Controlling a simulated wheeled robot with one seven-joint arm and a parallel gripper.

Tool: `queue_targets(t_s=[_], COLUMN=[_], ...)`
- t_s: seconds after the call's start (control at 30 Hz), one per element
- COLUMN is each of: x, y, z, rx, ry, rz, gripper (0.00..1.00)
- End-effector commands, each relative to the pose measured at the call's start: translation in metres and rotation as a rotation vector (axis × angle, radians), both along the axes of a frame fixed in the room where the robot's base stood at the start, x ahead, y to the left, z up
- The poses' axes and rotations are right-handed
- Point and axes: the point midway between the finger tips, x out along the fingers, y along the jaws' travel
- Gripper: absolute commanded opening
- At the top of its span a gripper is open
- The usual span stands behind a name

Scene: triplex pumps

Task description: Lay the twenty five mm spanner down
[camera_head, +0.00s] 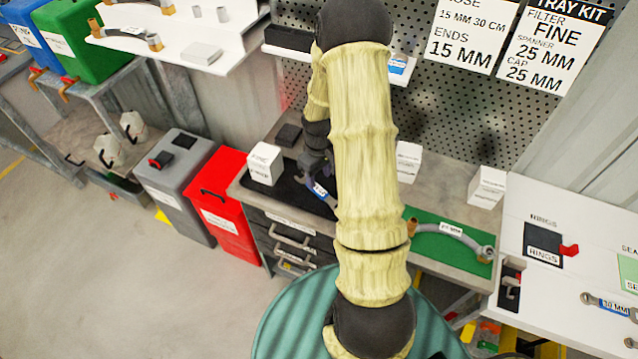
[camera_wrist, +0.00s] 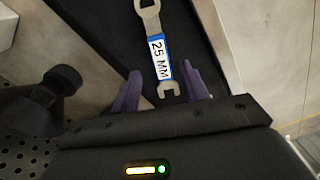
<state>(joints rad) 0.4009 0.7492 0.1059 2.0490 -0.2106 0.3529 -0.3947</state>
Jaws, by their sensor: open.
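The 25 mm spanner (camera_wrist: 152,42) is grey with a blue band and a white "25 MM" label. In the wrist view it appears to lie on a black mat (camera_wrist: 105,35), its lower open end between my gripper's fingers. My gripper (camera_wrist: 165,86) is open, with a purple finger on each side of that end and a gap to both. In the head view the spanner's blue label (camera_head: 319,189) shows on the black mat (camera_head: 290,188), just below my gripper (camera_head: 312,172). My arm hides part of the mat and bench there.
A white labelled block (camera_head: 264,163) stands at the mat's left. A green mat (camera_head: 425,247) with a hose (camera_head: 450,230) lies to the right. A red bin (camera_head: 227,200) stands left of the bench. A perforated panel (camera_head: 440,110) rises behind.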

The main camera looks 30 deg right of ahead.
Motion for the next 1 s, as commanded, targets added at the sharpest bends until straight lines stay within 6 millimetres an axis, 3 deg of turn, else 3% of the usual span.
queue_targets(t_s=[0.4, 1.0], x=[0.000, 0.000], y=[0.000, 0.000], z=[0.061, 0.066], rx=[0.000, 0.001], ry=[-0.001, 0.000], rz=[-0.001, 0.000], gripper=[0.45, 0.45])
